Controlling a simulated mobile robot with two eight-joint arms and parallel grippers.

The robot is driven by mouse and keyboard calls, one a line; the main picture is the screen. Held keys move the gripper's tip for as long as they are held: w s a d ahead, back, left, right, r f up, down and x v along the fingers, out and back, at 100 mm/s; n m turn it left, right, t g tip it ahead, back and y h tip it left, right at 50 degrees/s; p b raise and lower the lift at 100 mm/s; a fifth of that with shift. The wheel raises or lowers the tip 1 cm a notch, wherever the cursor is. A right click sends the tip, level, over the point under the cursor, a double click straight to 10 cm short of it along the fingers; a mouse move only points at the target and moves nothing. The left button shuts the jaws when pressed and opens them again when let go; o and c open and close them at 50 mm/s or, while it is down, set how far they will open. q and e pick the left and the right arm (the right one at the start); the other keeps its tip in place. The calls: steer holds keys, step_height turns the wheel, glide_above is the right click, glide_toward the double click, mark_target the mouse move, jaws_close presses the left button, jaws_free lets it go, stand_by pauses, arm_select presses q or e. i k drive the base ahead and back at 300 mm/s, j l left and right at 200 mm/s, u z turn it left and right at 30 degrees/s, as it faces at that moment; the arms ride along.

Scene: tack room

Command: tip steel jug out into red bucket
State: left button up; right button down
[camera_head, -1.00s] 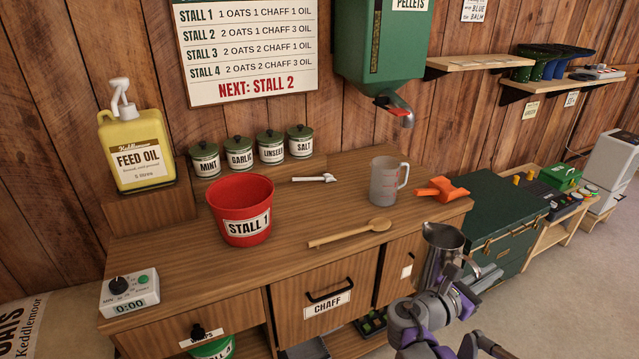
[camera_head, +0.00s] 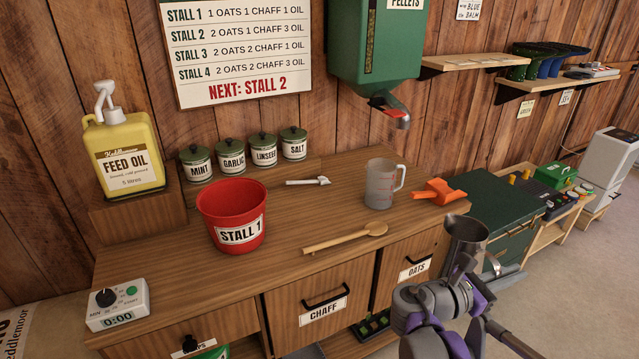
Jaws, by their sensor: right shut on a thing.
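The red bucket (camera_head: 232,212) labelled STALL 1 stands upright on the wooden counter, left of centre. The steel jug (camera_head: 465,236) is at the lower right, in front of the counter's right end. My right gripper (camera_head: 462,270) is shut on the jug and holds it roughly upright, well to the right of the bucket. The gripper's fingers are partly hidden by my own arm. What is in the jug and in the bucket cannot be seen. My left gripper is not in view.
On the counter are a wooden spoon (camera_head: 345,238), a clear measuring jug (camera_head: 381,184), an orange scoop (camera_head: 438,191), a small white scoop (camera_head: 308,182), a timer (camera_head: 118,304) and a yellow feed oil jug (camera_head: 124,155). A green dispenser (camera_head: 376,45) hangs above. The counter between bucket and spoon is clear.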

mark_target(233, 210)
steer(key=i, duration=0.9)
